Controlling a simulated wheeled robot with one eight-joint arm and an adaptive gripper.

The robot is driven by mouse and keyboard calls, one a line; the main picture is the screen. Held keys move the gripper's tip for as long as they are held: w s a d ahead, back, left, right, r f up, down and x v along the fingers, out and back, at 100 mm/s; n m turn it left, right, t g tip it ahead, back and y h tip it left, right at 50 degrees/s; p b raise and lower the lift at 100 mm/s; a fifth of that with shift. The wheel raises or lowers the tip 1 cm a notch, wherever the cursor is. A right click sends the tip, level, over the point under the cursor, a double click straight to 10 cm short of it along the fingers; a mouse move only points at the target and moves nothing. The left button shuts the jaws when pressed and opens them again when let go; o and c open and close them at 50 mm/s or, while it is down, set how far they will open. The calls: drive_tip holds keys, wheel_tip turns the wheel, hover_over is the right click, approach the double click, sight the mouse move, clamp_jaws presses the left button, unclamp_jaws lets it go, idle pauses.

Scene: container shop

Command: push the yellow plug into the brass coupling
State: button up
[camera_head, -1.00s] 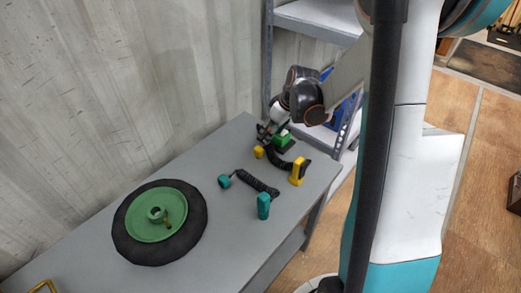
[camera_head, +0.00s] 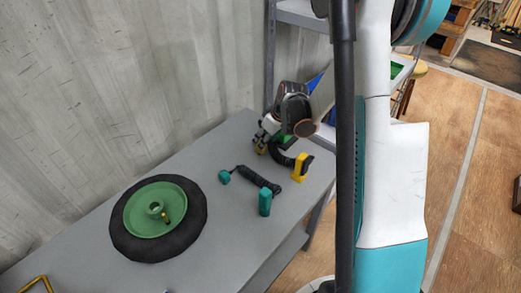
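The yellow plug (camera_head: 261,149) is at the far end of the grey table, mostly hidden by my gripper. A black coiled cable (camera_head: 280,157) runs from near it to a yellow upright handle (camera_head: 300,168). My gripper (camera_head: 262,141) points down at the plug, with its fingers around or just in front of it. The fingers are too small and dark to show whether they grip it. A green block (camera_head: 287,138) is partly hidden behind my wrist.
A black-tyred green wheel (camera_head: 129,239) lies on the grey table (camera_head: 218,212). A teal plug (camera_head: 224,177) and teal handle (camera_head: 265,202) with a black coiled cable lie mid-table. A yellow frame (camera_head: 38,282) is at the near left. A shelf (camera_head: 304,16) stands behind.

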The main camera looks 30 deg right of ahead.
drive_tip(key=b+x, duration=0.1)
drive_tip(key=x, duration=0.2)
drive_tip(key=b+x, duration=0.1)
drive_tip(key=x, duration=0.1)
drive_tip(key=shift+w+a+f+b, duration=0.1)
drive_tip(key=shift+a+b, duration=0.2)
drive_tip(key=c, duration=1.1)
